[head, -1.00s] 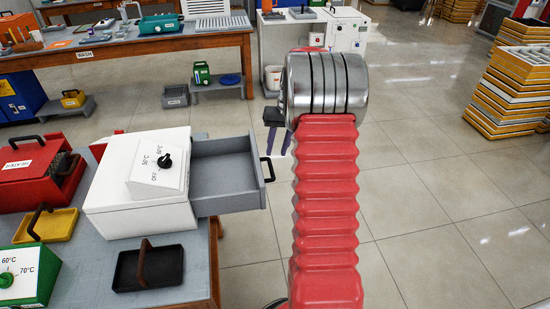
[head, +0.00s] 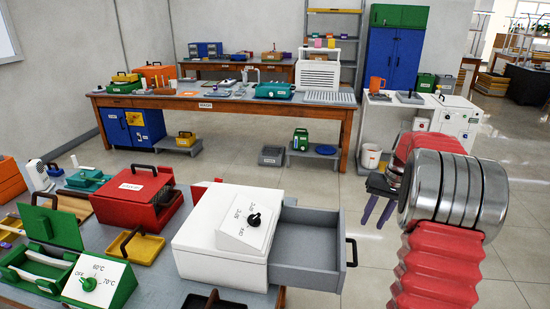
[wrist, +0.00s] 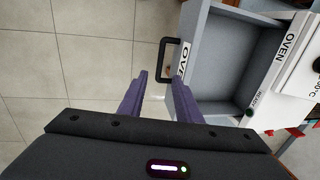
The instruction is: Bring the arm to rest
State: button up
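My arm (head: 440,265) is a red ribbed sleeve with a banded silver joint (head: 465,188), at the right of the head view. My gripper (head: 377,214) hangs beyond that joint, over the floor to the right of the bench. In the wrist view my gripper (wrist: 160,88) shows two purple fingers apart with nothing between them. The white oven (head: 225,250) has its grey drawer (head: 310,248) pulled out to the right. The drawer looks empty. Its black handle (wrist: 163,58) shows ahead of the fingers in the wrist view; I cannot tell the distance.
A red heater box (head: 135,205), a yellow tray (head: 140,248) and a green box with a dial (head: 97,283) share the near bench. A wash bench (head: 225,105) stands behind, with a white cabinet (head: 420,115) at its right. The tiled floor (head: 330,195) between is largely open.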

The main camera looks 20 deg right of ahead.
jog(key=s+a+r+n+t, duration=0.1)
jog(key=s+a+r+n, duration=0.1)
jog(key=s+a, duration=0.5)
jog(key=s+a+r+n+t+h, duration=0.1)
jog(key=s+a+r, duration=0.3)
jog(key=a, duration=1.3)
jog(key=s+a+r+n+t+h, duration=0.1)
jog(key=s+a+r+n+t, duration=0.1)
jog(key=s+a, duration=0.9)
notch_tip(320, 180, up, 2)
jog(key=shift+s+a+r+n+t, duration=0.1)
jog(key=shift+s+a+n+t, duration=0.2)
jog(key=shift+a+n, duration=0.25)
